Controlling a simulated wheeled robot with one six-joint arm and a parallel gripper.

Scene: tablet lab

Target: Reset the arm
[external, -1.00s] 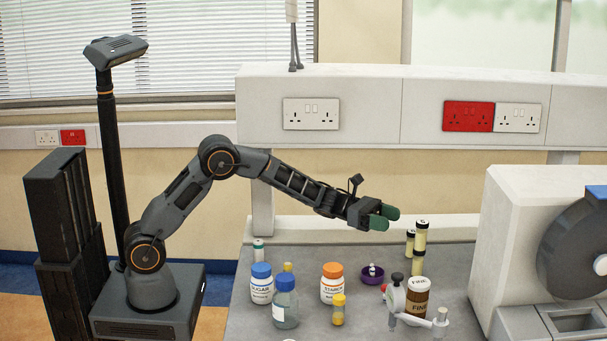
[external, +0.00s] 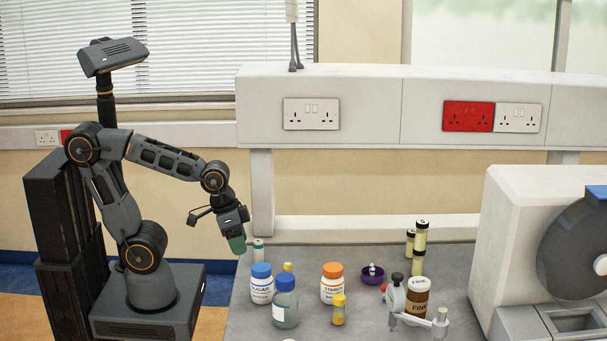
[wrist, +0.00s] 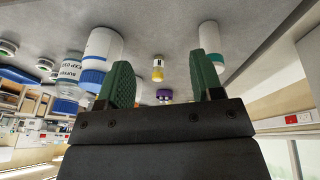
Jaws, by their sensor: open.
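A small vial with a teal cap (external: 258,251) stands just right of the fingers. The sugar bottle with a blue cap (external: 261,284) and a clear blue-capped bottle (external: 285,303) stand below and right of the gripper. My gripper touches none of them as far as I can tell.
A large white machine (external: 520,230) stands at the right. The space above the bench is free.

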